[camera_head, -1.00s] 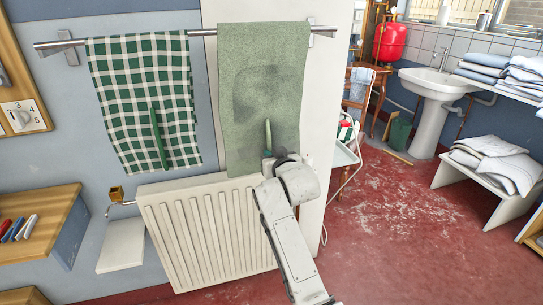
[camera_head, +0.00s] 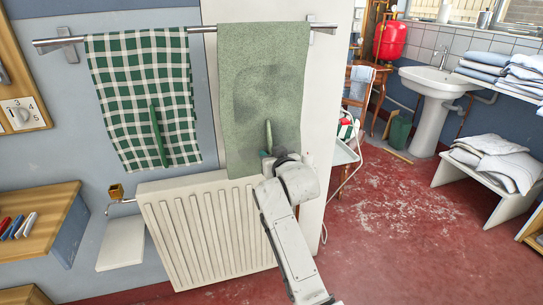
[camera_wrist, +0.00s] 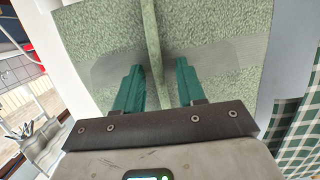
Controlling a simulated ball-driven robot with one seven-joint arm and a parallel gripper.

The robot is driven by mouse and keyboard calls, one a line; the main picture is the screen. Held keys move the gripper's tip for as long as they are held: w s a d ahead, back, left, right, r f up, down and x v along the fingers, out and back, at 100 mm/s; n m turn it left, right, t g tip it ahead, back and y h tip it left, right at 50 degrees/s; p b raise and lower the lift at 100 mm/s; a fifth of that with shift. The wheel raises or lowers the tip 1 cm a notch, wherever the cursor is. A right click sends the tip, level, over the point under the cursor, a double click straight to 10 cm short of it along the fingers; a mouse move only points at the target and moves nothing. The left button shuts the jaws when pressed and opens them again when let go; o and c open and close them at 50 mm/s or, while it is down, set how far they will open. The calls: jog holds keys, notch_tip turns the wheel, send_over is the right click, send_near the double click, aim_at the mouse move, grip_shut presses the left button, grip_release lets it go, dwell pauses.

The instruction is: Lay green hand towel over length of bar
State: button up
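The plain green towel (camera_head: 235,75) hangs over the right part of the metal bar (camera_head: 203,29), its front face hanging down in front of the white radiator's top. A darker grey-green patch marks its middle, and a narrow light green raised strip (camera_head: 268,136) stands out from its lower front. The towel fills much of the wrist view (camera_wrist: 205,30). My gripper (camera_wrist: 160,68) is at the lower front of the towel. Its two green fingers are apart, one on each side of the strip (camera_wrist: 155,35), with gaps visible.
A green-and-white checked towel (camera_head: 140,80) hangs on the bar to the left. The white radiator (camera_head: 205,235) is below, with a wooden shelf (camera_head: 40,225) at left. The red floor (camera_head: 420,230) on the right has open room, with a washbasin (camera_head: 435,85) behind.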

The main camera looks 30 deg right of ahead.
jog(key=p+v, duration=0.1)
jog(key=v, duration=1)
jog(key=s+a+f+n+g+y+p, duration=0.1)
jog(key=s+a+f+g+p, duration=0.15)
jog(key=s+f, duration=0.5)
jog(key=s+a+f+g+y+p, duration=0.15)
jog(key=s+f+g, duration=0.25)
jog(key=s, duration=0.6)
jog(key=s+a+f+n+g+p, duration=0.1)
jog(key=s+f+g+p, duration=0.3)
jog(key=s, duration=0.5)
jog(key=s+a+f+g+y, duration=0.1)
jog(key=s+a+f+g, duration=0.1)
jog(key=s, duration=1)
jog(key=shift+s+a+f+n+g, duration=0.2)
jog(key=shift+s+a+n+g, duration=0.15)
jog(key=shift+g, duration=0.3)
